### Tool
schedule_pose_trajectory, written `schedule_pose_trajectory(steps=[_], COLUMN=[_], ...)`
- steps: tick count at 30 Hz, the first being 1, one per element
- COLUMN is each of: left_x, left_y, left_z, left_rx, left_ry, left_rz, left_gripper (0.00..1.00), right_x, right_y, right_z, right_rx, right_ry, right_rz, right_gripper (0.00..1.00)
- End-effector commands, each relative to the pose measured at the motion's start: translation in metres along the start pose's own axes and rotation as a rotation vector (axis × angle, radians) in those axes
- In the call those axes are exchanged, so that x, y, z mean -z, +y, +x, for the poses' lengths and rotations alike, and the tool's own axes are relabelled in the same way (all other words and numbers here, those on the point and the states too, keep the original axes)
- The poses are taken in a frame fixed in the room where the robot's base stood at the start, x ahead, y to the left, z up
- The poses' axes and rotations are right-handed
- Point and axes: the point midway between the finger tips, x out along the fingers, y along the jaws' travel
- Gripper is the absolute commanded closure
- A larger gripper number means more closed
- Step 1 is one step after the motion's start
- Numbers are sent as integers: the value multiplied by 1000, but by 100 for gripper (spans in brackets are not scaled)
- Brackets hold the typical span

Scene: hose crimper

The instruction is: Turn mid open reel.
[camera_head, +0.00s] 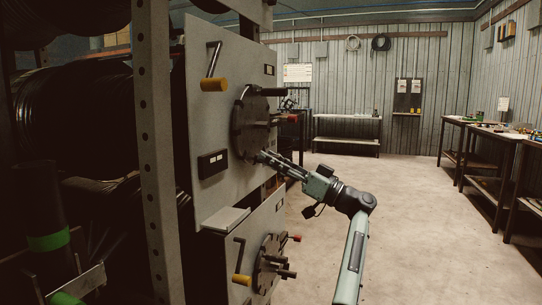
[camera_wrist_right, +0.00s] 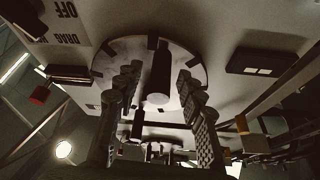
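The mid reel's round dark disc (camera_head: 250,125) is mounted on the upper grey panel, with pegs sticking out. It also shows in the right wrist view (camera_wrist_right: 108,62), with a dark cylindrical peg (camera_wrist_right: 158,78) projecting toward the camera. My right gripper (camera_head: 262,157) is at the lower edge of the disc in the head view. In the wrist view its two fingers (camera_wrist_right: 158,92) are spread apart, one on each side of the peg, with visible gaps. The fingers do not appear to touch it. My left gripper is not in view.
A crank with a yellow handle (camera_head: 213,84) sits on the panel above left of the disc. A lower disc (camera_head: 268,265) and another yellow-handled lever (camera_head: 241,279) are below. A perforated post (camera_head: 155,150) stands left. The floor (camera_head: 420,220) to the right is clear; workbenches (camera_head: 495,130) line the far right.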

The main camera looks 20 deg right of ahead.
Motion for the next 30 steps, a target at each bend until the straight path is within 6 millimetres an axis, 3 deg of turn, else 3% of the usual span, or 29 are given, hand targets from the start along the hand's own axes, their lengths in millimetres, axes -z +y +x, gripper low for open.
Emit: schedule_pose_trajectory(steps=[11,20,30], left_x=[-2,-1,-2], left_y=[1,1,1], left_z=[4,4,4], left_rx=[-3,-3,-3], left_ry=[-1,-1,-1], left_rz=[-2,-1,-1], left_gripper=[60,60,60], right_x=[-1,-1,-1], right_y=[0,0,0], right_z=[8,8,7], right_rx=[-1,-1,-1], right_ry=[-1,-2,-2], right_rz=[0,0,1], right_gripper=[61,98,100])
